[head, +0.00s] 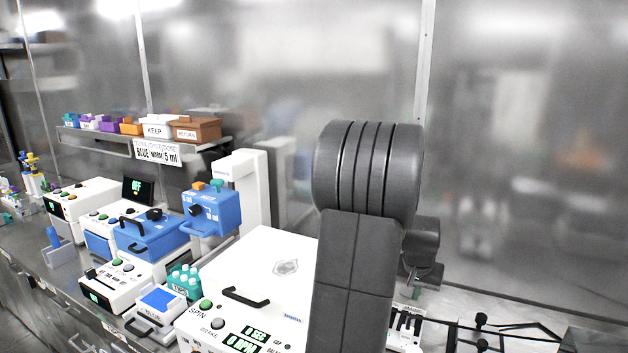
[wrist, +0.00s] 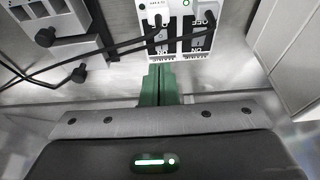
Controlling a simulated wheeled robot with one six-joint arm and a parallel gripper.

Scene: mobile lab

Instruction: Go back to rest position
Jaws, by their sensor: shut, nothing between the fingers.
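My gripper (wrist: 158,72) shows in the wrist view. Its two green fingers are together with nothing between them. In the head view my dark grey arm stands at the right of centre and covers part of the bench. A small green bit of my gripper (head: 416,293) shows just right of the arm, low over the bench.
A white centrifuge (head: 262,275) marked SPIN stands left of my arm. Blue instruments (head: 150,238) and a teal tip rack (head: 184,281) are further left. A shelf (head: 100,136) with bins hangs on the wall. Black cables (wrist: 115,50) cross near the power strip.

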